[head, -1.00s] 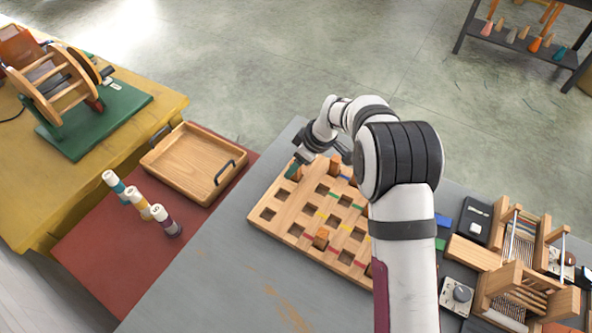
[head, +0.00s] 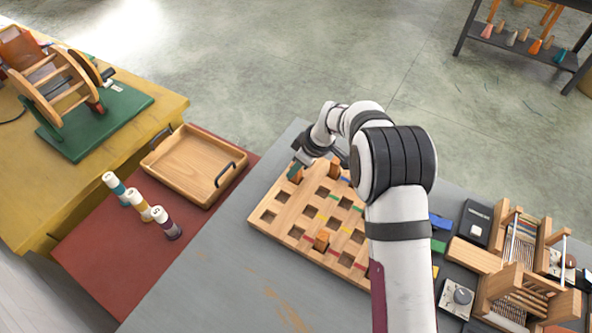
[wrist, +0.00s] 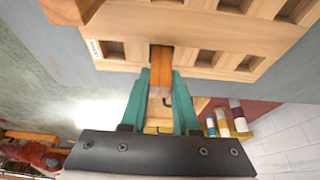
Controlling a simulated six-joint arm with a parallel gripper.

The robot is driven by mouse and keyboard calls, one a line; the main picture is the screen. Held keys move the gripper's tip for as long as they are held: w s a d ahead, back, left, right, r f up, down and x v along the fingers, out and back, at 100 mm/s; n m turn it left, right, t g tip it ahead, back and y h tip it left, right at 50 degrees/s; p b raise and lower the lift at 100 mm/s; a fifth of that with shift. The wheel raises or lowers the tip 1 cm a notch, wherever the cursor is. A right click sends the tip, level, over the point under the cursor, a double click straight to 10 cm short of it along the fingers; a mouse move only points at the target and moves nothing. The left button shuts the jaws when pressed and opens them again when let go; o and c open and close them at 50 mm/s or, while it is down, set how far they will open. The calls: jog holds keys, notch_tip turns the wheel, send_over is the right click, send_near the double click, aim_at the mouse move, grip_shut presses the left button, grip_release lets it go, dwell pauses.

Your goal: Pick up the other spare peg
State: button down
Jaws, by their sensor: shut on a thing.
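The wooden board with rows of square holes (head: 262,222) lies on the grey table. My gripper (head: 296,172) is at the board's far left corner. In the wrist view, my gripper (wrist: 160,90) has its teal fingers shut on an orange-brown wooden peg (wrist: 161,62). The peg's far end is at a hole in the board; I cannot tell how deep it sits. Another peg (head: 334,169) stands near the board's far edge, beside my wrist. A further peg (head: 322,240) stands nearer the front.
Three labelled skeins (head: 165,222) stand on the red surface at left, near an empty wooden tray (head: 190,165). A wooden frame device (head: 510,265) and a small grey box (head: 457,297) stand at right. The grey table's front left is clear.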

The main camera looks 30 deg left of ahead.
jog(key=r, duration=0.4)
jog(key=shift+w+d+r, duration=0.1)
jog(key=shift+d+r, duration=0.15)
jog(key=w+d+r, duration=0.2)
jog(key=d+r, duration=0.9)
jog(key=shift+r, duration=0.25)
